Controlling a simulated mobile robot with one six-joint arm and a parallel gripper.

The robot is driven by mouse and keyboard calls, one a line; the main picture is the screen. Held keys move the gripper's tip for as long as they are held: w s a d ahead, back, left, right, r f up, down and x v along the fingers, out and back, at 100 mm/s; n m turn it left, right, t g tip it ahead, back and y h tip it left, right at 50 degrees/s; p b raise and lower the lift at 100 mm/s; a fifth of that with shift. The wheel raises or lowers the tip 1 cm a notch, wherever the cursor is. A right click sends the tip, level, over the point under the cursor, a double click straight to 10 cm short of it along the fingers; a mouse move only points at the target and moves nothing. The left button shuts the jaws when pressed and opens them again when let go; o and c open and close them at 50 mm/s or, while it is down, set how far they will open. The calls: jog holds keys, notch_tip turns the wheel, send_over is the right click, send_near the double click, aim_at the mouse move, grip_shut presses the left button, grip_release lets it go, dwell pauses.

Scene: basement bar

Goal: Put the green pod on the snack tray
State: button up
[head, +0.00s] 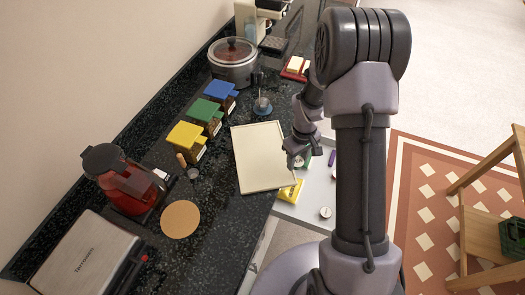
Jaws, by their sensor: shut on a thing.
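The snack tray appears to be the cream rectangular tray (250,177) lying flat on the dark counter, with nothing on it. My gripper (296,163) is at the tray's right edge, pointing down over the open drawer side. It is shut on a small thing. A small green piece (305,159), probably the green pod, shows right at its fingertips, partly hidden by the gripper and arm. I cannot tell its height above the drawer.
An open white drawer (317,190) holds a yellow item (291,191) and a small round item (325,212). Blue, green and yellow-lidded boxes (205,110) stand left of the tray. A slow cooker (234,72), red kettle (130,188), cork mat (180,220) and toaster (85,258) occupy the counter.

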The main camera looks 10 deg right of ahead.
send_over(265, 167)
jog(key=shift+a+f, duration=0.1)
jog(key=shift+f, duration=0.55)
notch_tip(265, 167, down, 3)
jog(key=shift+s+r+b, duration=0.1)
jog(key=shift+s+b, duration=0.05)
jog(key=shift+b, duration=0.2)
jog(key=shift+w+f, duration=0.2)
jog(key=shift+f, duration=0.1)
jog(key=shift+s+f, duration=0.1)
jog(key=shift+s, duration=0.05)
jog(key=o, duration=1.3)
